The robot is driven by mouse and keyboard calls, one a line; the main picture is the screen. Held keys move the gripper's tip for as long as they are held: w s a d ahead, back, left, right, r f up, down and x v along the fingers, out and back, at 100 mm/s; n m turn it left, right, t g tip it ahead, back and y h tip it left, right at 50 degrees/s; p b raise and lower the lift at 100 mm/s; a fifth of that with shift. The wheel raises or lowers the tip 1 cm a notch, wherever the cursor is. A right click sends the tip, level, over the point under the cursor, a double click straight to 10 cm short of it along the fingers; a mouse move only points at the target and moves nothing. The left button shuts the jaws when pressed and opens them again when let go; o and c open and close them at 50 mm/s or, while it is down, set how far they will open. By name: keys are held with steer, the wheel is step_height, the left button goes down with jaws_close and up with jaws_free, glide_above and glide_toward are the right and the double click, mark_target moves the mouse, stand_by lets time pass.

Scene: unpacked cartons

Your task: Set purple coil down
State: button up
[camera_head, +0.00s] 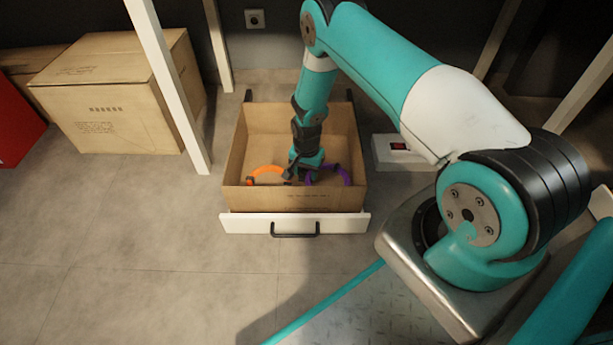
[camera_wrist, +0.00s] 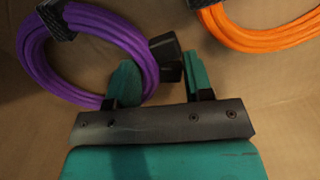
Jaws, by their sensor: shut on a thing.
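The purple coil (camera_head: 343,174) is inside the open carton (camera_head: 346,133), at its front right. It is a bundled ring of cable with a dark band and a black end, clear in the wrist view (camera_wrist: 36,65). My gripper (camera_head: 302,176) reaches down into the carton. In the wrist view my gripper (camera_wrist: 160,62) has one finger inside the purple ring and the other beyond its outer edge, shut on the coil's side. The carton's floor lies close below; whether the coil touches it I cannot tell.
An orange coil (camera_head: 265,171) lies in the carton left of my gripper, apart from the purple one (camera_wrist: 262,38). The carton sits in a drawer with a white front (camera_head: 245,223) and black handle. A closed carton (camera_head: 110,110) stands left; a white post (camera_head: 167,85) stands between.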

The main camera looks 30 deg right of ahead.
steer(key=shift+f, duration=0.45)
steer(key=shift+f, duration=0.15)
steer(key=o, duration=1)
steer(key=shift+r, duration=0.2)
